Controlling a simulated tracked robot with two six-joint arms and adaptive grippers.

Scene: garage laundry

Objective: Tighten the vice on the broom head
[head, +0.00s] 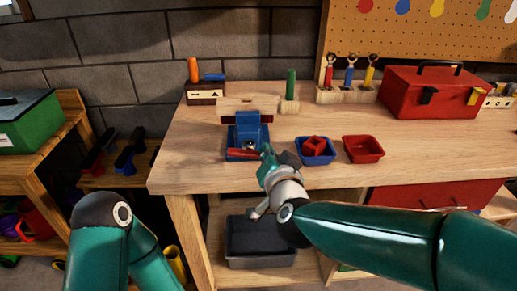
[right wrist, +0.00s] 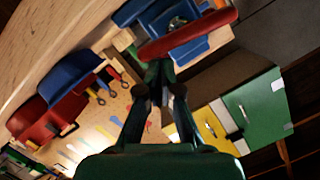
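The blue vice (head: 247,132) stands at the front edge of the workbench, with a red handle bar (head: 243,154) across its front. A pale wooden block (head: 235,105), apparently the broom head, sits at the top of the vice; whether the jaws touch it I cannot tell. My right gripper (head: 266,151) is at the right end of the handle. In the right wrist view the fingers (right wrist: 158,72) come together just below the red bar (right wrist: 187,36), with nothing visible between them; contact with the bar is unclear. My left arm is at lower left, its gripper out of view.
A blue bin (head: 317,158) with a red piece inside and a red bin (head: 363,149) stand right of the vice. A red toolbox (head: 440,92) is at the back right. A dark tub (head: 262,248) sits on the shelf below. The bench left of the vice is clear.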

